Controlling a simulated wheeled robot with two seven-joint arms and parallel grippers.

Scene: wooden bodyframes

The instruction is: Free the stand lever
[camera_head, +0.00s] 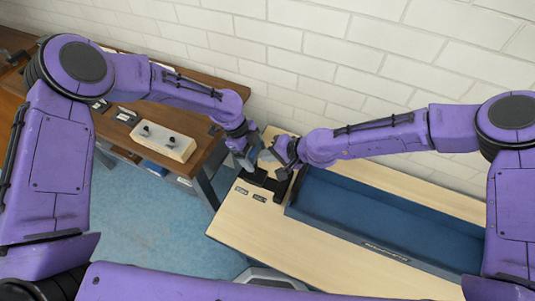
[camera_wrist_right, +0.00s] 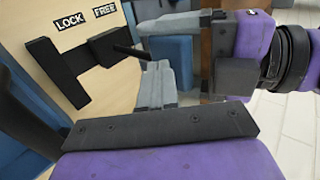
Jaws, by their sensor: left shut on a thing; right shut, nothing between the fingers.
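The black stand lever (camera_wrist_right: 112,46) lies on the pale wooden table, attached to a black bar-shaped base, with a thin rod at its end. In the head view the black stand parts (camera_head: 268,181) are just below the grippers. A LOCK label (camera_wrist_right: 71,26) and a FREE label (camera_wrist_right: 104,10) lie beside it; the lever block is nearer FREE. My left gripper (camera_head: 250,161) is shut at the lever's end; the exact contact is partly hidden. My right gripper (camera_head: 272,155) is shut and empty, close beside the left one.
A long blue tray (camera_head: 390,215) fills the right of the table (camera_head: 245,222). A brown workbench (camera_head: 195,130) with a pale switch box (camera_head: 163,142) stands left, across blue floor. A white brick wall (camera_head: 330,60) closes the back. My arms are close together over the stand.

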